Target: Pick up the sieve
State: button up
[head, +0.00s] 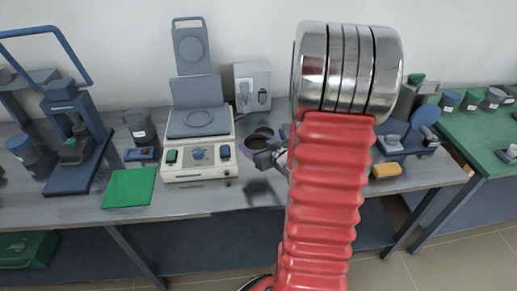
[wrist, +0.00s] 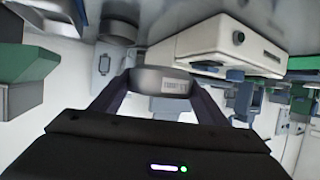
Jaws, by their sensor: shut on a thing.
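The sieve (wrist: 160,82) is a short grey round ring with a white printed label on its side, seen in the wrist view between my two dark fingers. My gripper (head: 266,157) is shut on it, with one finger on each side. In the head view my gripper is over the bench, just right of the white device, with a dark shadow on the bench below it. Round dark-rimmed shapes lie around the gripper there, and my arm hides part of that area.
The white device (head: 199,153) with a grey square plate stands close on the left. A green mat (head: 129,188) and a blue press (head: 75,140) are further left. A yellow block (head: 385,170) lies right of my arm. The bench front (head: 215,200) is clear.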

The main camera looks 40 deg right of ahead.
dwell(0.5)
jog(key=o, duration=0.8)
jog(key=c, duration=0.8)
jog(key=shift+f, duration=0.4)
jog(key=shift+w+d+f, duration=0.1)
jog(key=shift+d+f, duration=0.1)
jog(key=shift+f, duration=0.05)
jog(key=w+d, duration=0.2)
jog(key=w+d+f, duration=0.1)
jog(key=w+d, duration=0.1)
jog(key=d, duration=0.1)
jog(key=w+d, duration=0.2)
jog(key=shift+w+d+f, duration=0.15)
jog(key=shift+d+f, duration=0.15)
jog(key=shift+d, duration=0.05)
jog(key=w+d+r, duration=0.1)
jog(key=w+d, duration=0.2)
jog(key=d, duration=0.2)
jog(key=shift+w+r, duration=0.35)
jog(key=shift+w, duration=0.05)
